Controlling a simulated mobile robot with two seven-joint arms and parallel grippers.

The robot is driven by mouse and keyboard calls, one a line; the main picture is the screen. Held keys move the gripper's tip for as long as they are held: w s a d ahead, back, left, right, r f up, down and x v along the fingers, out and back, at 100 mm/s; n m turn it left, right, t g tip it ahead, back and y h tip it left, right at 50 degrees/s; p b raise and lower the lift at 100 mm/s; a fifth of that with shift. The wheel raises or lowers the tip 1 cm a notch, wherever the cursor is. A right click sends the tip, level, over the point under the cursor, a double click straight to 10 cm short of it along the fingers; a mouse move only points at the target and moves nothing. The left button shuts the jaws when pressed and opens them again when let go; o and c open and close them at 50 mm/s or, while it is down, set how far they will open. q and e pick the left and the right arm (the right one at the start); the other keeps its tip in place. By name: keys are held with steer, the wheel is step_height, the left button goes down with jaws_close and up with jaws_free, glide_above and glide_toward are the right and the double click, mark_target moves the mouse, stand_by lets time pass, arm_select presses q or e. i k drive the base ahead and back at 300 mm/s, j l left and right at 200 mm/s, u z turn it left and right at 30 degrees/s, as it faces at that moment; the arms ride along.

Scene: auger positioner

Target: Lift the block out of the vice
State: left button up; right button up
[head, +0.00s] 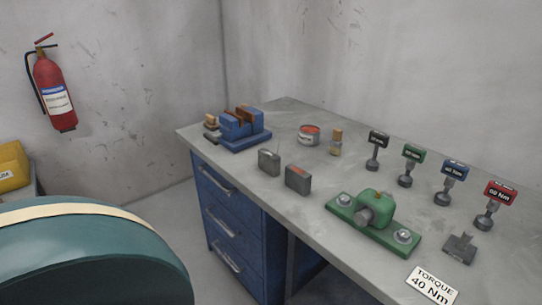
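The blue vice (237,132) stands at the far left end of the grey workbench, with rust-brown parts at its jaws (240,115). I cannot tell a separate block from the jaws at this distance. A small part with an orange-brown top (211,120) and a grey base sits close to the vice's left side; I cannot tell whether they touch. Neither of my grippers is in view.
The workbench (300,218) holds two grey boxes, a red-and-white tin (309,135), a small orange-topped part (335,141), several labelled torque tools and a green bearing-like unit (375,215). A large teal rounded form (90,255) fills the lower left.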

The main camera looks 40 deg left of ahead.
mark_target(269, 161)
steer(key=i+j, duration=0.1)
steer(key=j, duration=1)
steer(key=i+j+z, duration=0.15)
steer(key=j, duration=2)
steer(key=j+u, duration=0.1)
steer(key=j, duration=0.25)
